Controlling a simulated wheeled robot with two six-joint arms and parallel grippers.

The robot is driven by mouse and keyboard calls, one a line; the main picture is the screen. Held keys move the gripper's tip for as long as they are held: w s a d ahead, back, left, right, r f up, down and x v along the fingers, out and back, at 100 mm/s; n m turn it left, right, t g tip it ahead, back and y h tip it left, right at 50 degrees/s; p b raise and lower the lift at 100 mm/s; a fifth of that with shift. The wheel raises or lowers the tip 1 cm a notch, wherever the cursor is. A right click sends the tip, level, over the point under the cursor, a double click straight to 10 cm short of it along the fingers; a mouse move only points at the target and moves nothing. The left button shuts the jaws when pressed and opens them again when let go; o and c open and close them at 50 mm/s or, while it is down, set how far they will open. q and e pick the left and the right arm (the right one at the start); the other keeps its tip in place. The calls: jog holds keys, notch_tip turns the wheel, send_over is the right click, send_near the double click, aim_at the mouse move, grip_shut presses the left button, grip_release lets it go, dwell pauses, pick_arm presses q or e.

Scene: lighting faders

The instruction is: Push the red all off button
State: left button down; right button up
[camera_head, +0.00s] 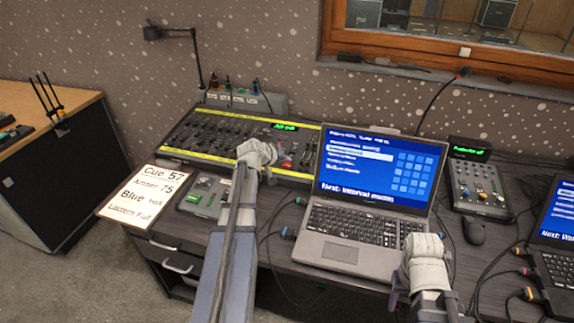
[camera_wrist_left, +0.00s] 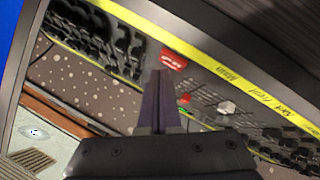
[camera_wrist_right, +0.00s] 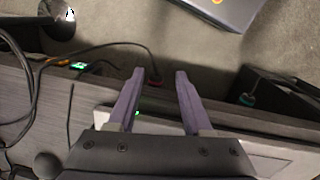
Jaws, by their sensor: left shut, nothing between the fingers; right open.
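The red button (camera_wrist_left: 173,60), with white marks on it, shows in the left wrist view on the lighting console, next to its yellow label strip. My left gripper (camera_wrist_left: 163,73) is shut and empty. Its fingertips appear just beside the button in that view; whether they touch the console cannot be told. In the head view the left wrist (camera_head: 257,153) is over the lower middle of the console (camera_head: 190,137) and hides its own fingers and part of the panel. My right gripper (camera_wrist_right: 160,72) is open and empty, in front of the laptop's right side.
A smaller red part (camera_wrist_left: 184,98) and a pale knob (camera_wrist_left: 226,108) lie near the button. The open laptop (camera_head: 375,180) stands right of the console. A cue card (camera_head: 140,195) and small grey box (camera_head: 202,193) lie in front. A mouse (camera_head: 473,231) and small mixer (camera_head: 477,185) are further right.

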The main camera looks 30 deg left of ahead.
notch_tip(320, 180, up, 6)
jog(key=p, duration=0.6)
jog(key=shift+s+f, duration=0.1)
dwell(0.3)
